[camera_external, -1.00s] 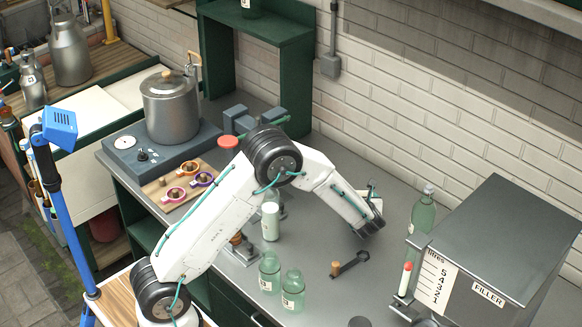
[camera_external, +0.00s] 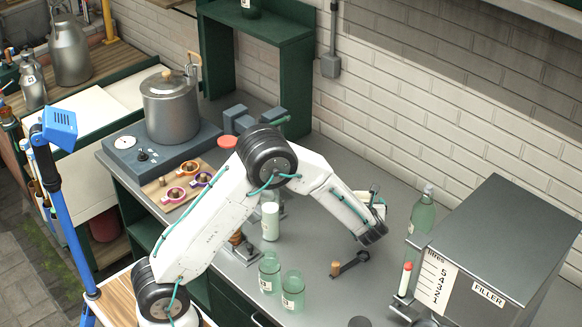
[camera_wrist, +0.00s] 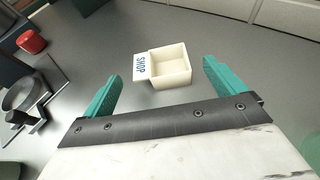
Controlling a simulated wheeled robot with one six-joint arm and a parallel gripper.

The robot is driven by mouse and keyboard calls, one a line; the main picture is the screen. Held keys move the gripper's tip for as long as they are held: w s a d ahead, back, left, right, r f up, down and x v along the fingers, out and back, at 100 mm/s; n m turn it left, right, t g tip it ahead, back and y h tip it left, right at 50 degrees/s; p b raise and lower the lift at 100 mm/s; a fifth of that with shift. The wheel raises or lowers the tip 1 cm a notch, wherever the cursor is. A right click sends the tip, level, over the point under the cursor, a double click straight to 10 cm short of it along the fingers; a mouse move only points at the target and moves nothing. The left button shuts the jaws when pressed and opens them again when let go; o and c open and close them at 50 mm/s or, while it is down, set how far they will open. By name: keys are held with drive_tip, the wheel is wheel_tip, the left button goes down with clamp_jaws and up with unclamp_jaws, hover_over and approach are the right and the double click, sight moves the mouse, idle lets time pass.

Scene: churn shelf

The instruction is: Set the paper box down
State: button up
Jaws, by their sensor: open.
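The paper box (camera_wrist: 172,68) is a small cream, open-topped box with a flap marked SHOP on its left side in the wrist view. It appears to rest upright on the grey counter, and its inside looks empty. My gripper (camera_wrist: 163,70) is open, with a teal finger to each side and visible gaps between the fingers and the box. In the external view, the box (camera_external: 379,203) is mostly hidden behind my wrist, with only a pale part showing.
Green glass bottles (camera_external: 292,290) stand near the counter's front edge. A bottle (camera_external: 422,212) and the grey filler tank (camera_external: 490,240) stand to the right. A red-lidded item (camera_wrist: 31,42) shows in the wrist view.

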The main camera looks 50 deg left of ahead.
drive_tip(key=v, duration=0.6)
drive_tip(key=shift+s+d+r, duration=0.1)
drive_tip(key=shift+s+d, duration=0.15)
